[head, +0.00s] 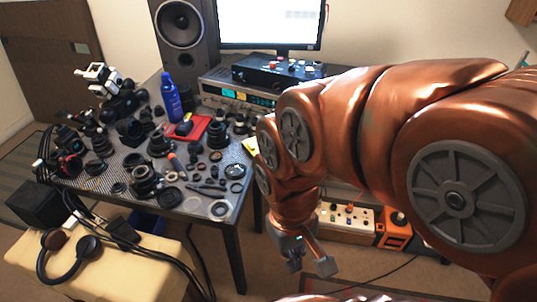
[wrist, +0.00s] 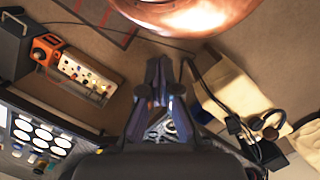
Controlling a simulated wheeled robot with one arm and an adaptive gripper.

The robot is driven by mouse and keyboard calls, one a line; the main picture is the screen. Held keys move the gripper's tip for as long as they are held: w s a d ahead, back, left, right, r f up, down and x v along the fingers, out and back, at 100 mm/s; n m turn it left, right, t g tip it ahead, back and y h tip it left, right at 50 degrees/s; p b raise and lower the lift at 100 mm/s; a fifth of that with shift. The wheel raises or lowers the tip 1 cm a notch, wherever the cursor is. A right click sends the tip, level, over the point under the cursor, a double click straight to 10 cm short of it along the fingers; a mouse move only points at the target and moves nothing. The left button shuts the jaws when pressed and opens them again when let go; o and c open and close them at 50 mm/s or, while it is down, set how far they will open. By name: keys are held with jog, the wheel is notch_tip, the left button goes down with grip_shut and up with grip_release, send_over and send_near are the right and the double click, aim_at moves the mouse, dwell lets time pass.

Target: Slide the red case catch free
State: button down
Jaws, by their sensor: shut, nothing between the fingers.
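A red flat case or tray (head: 204,121) lies on the workbench among camera parts in the head view, with a dark object on it. Its catch is too small to make out. My gripper (head: 322,264) hangs in front of and to the right of the bench, beyond its edge and well apart from the red case. In the wrist view my gripper (wrist: 160,68) has its fingers together, with nothing held. The red case cannot be made out in the wrist view.
The workbench (head: 222,208) is crowded with lenses and rings. A blue bottle (head: 171,98) stands just behind the red case. A speaker (head: 183,38) and monitor (head: 268,22) are at the back. A cream bench (head: 130,270) with headphones (head: 66,258) is at front left.

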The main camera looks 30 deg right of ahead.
jog(key=w+a+f+t+y+b, duration=0.1)
jog(key=w+a+f+y+b, duration=0.6)
jog(key=w+b, duration=0.55)
jog(key=w+d+f+m+t+y+b, duration=0.25)
jog(key=w+b, duration=0.25)
jog(key=w, duration=0.3)
jog(key=w+d+f+m+t+y+b, duration=0.1)
jog(key=w+d+f+t+y+b, duration=0.15)
jog(key=w+b, duration=0.4)
jog(key=w+d+f+m+t+h+b, duration=0.1)
jog(key=w+d+f+m+t+b, duration=0.1)
jog(key=w+d+t, duration=0.3)
jog(key=w+d+f+m+b, duration=0.2)
jog(key=d+b, duration=0.1)
jog(key=d, duration=0.4)
jog(key=w+d+f+m+t+h+b, duration=0.1)
jog(key=w+d+f+m+t+b, duration=0.1)
jog(key=w+d+t, duration=0.3)
jog(key=d+f+m+t+h+b, duration=0.1)
jog(key=d+f+m+h+b, duration=0.1)
jog(key=d, duration=0.8)
jog(key=s+d+f+m+t+h+b, duration=0.1)
jog(key=d+f, duration=0.4)
jog(key=d, duration=0.5)
jog(key=shift+d+f+m+t+h+b, duration=0.25)
jog(key=shift+m+t+h+b, duration=0.35)
jog(key=shift+m+b, duration=0.5)
